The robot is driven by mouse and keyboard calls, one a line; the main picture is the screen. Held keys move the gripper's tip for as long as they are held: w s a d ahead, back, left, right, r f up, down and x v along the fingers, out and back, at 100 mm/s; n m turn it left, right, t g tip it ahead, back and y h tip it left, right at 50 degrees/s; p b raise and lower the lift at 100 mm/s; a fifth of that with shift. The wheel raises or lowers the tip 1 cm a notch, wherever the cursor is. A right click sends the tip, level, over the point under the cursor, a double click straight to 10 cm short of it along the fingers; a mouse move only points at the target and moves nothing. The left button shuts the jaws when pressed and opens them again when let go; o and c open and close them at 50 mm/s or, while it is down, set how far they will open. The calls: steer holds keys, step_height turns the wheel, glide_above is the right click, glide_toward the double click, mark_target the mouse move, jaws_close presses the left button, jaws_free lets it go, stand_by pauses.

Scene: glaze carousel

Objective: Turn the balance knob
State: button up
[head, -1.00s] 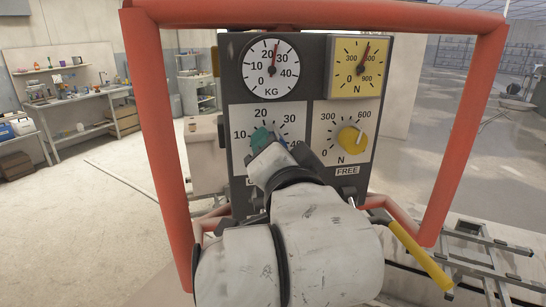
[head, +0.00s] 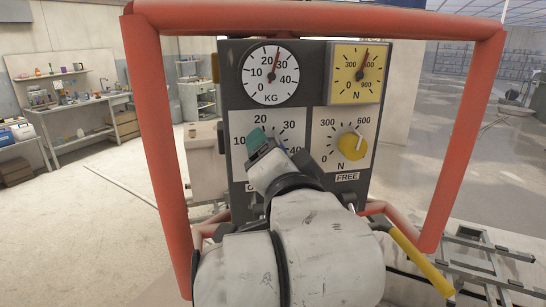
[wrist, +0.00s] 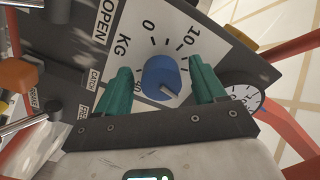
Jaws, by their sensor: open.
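The panel's white KG scale plate (head: 238,124) carries a blue knob (wrist: 160,76). The wrist view shows this knob with a pale pointer mark toward the lower right. In the head view my gripper and wrist mostly hide it. My gripper (head: 257,140) has teal fingers and is open in front of the KG plate. In the wrist view the fingers stand on either side of the blue knob, with gaps to it. The round KG gauge (head: 270,73) above has its red needle between 20 and 30.
A yellow knob (head: 352,146) sits on the N plate to the right, below a yellow N gauge (head: 356,72). A "FREE" label (head: 347,177) is under it. A red tubular frame (head: 154,110) surrounds the panel. A yellow-handled lever (head: 420,262) sticks out at lower right.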

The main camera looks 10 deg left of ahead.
steer(key=shift+s, duration=0.1)
steer(key=b+v, duration=0.2)
steer(key=v, duration=0.8)
steer(key=shift+s, duration=0.25)
steer(key=shift+d, duration=0.15)
stand_by(2.9)
steer(key=d+f+n+g+h, duration=0.1)
steer(key=d+f+g+h, duration=0.15)
steer(key=d+f, duration=0.55)
steer(key=s+d+f+n+g+h, duration=0.1)
steer(key=d+f+n+g, duration=0.3)
steer(key=f, duration=0.9)
steer(key=d+f+m+g+h, duration=0.1)
steer(key=d+f+h, duration=0.1)
steer(key=d+f, duration=0.65)
steer(key=s+d+f+n+g, duration=0.1)
steer(key=s+d+f+g, duration=0.3)
steer(key=s+f, duration=0.6)
steer(key=s+d+f+n+g, duration=0.1)
steer(key=s+d+f+g, duration=0.3)
steer(key=s+f, duration=0.7)
steer(key=shift+s+d+f, duration=0.2)
steer(key=shift+s+d, duration=0.3)
steer(key=shift+s, duration=0.6)
steer(key=shift+g+h, duration=0.25)
